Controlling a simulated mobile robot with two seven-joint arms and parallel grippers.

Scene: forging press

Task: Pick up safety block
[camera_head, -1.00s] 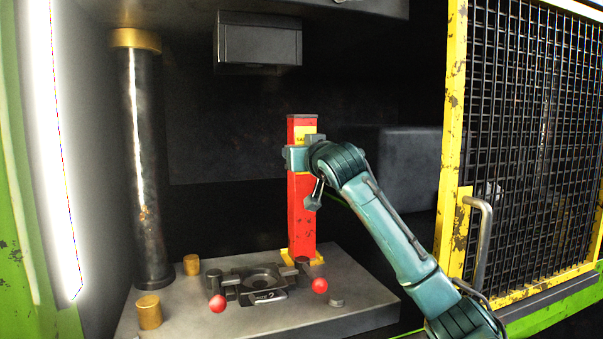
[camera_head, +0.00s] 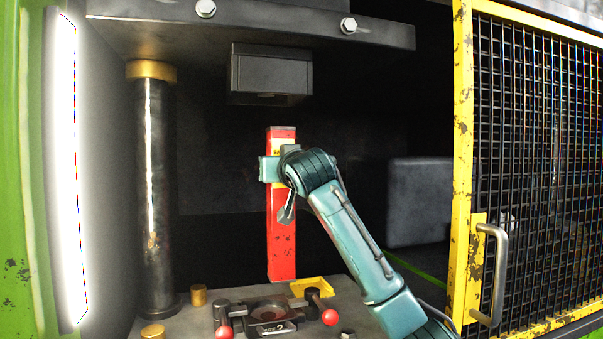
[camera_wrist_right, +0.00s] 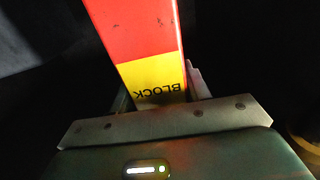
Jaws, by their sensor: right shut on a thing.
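The safety block is a tall red post (camera_head: 281,235) with a yellow label, upright inside the press in the head view. Its foot is apart from the yellow holder (camera_head: 311,287) on the press bed, which shows empty to its right. My right gripper (camera_head: 271,168) is shut on the block's upper part, around the yellow label. In the right wrist view, the block (camera_wrist_right: 135,30) runs up between the jaws of my right gripper (camera_wrist_right: 160,98), with the letters "BLOCK" showing. My left gripper is not in view.
The press bed (camera_head: 240,295) carries a dark die (camera_head: 265,312) with red-knobbed handles. A dark upper block (camera_head: 270,75) hangs above the safety block. A dark column (camera_head: 155,200) stands at left. A yellow-framed mesh door (camera_head: 462,180) stands at right.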

